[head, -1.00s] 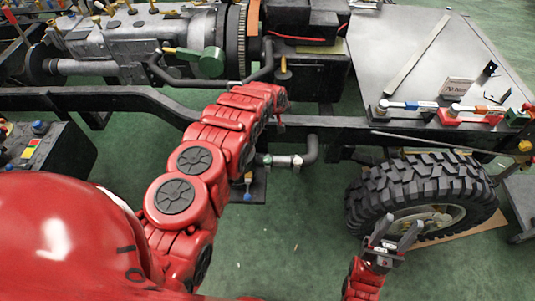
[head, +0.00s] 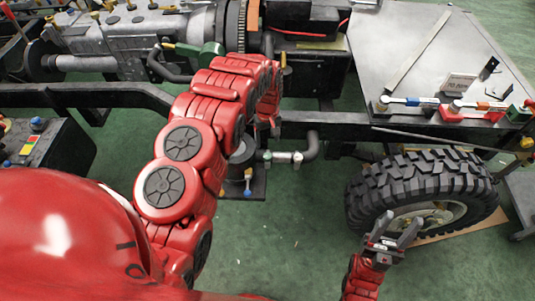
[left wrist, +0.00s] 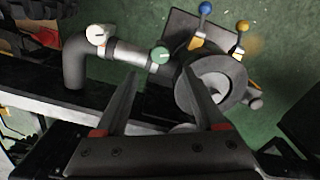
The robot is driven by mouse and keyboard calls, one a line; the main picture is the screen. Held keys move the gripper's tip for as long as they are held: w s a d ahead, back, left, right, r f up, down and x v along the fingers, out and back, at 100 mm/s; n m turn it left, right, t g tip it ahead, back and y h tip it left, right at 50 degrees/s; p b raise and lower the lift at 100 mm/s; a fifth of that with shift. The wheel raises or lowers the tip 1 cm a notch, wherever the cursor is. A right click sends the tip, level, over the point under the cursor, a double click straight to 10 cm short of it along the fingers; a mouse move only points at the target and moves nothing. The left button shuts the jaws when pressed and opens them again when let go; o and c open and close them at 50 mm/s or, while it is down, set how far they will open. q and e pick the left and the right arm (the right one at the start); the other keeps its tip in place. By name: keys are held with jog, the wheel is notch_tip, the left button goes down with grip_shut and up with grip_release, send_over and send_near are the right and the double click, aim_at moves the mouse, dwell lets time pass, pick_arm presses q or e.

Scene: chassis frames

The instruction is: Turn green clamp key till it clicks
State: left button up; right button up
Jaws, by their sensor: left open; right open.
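The green clamp key (left wrist: 160,55) shows as a small round green knob at the end of the pipe clamp in the left wrist view. In the head view it is a small green spot (head: 267,157) on the pipe below the frame rail. My left gripper (left wrist: 159,72) is open and empty, with its two fingers apart on either side of the line to the key. I cannot tell how far its tips are from it. In the head view my left arm largely hides this gripper. My right gripper (head: 398,230) is open and empty, in front of the tyre.
A pipe elbow (left wrist: 76,60) carries a white knob (left wrist: 97,35) left of the green key. A round grey cylinder (left wrist: 215,82) and blue- and yellow-knobbed levers stand to its right. The dark frame rail (head: 335,128) runs across. A tyre (head: 420,185) stands at right.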

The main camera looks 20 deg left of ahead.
aim_at(267, 155)
pick_arm(q)
jog(key=shift+f, duration=4.4)
grip_shut()
